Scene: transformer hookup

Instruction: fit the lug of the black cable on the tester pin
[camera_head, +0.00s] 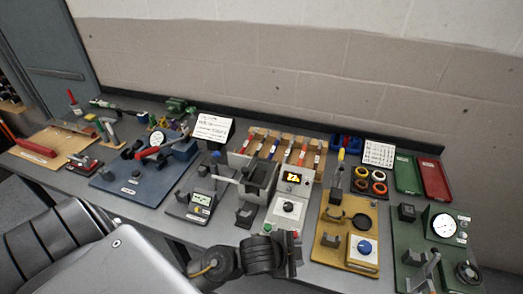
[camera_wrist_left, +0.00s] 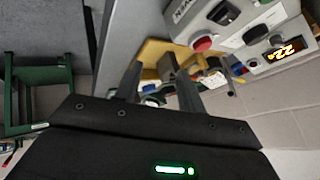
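My left gripper (camera_wrist_left: 158,72) is open in the left wrist view, with its two dark fingers apart. I see no held thing between them; part of a yellow board (camera_wrist_left: 153,50) shows beyond. In the head view my left arm reaches in low to the front of the grey-white unit with a lit yellow display (camera_head: 292,178). A small grey tester with a greenish display (camera_head: 201,199) sits left of that unit. I cannot make out the black cable, its lug or the tester pin for certain. My right gripper is not in view.
A wooden rack (camera_head: 309,143) with coloured pieces stands behind the display unit. A blue board (camera_head: 112,182) is at left.

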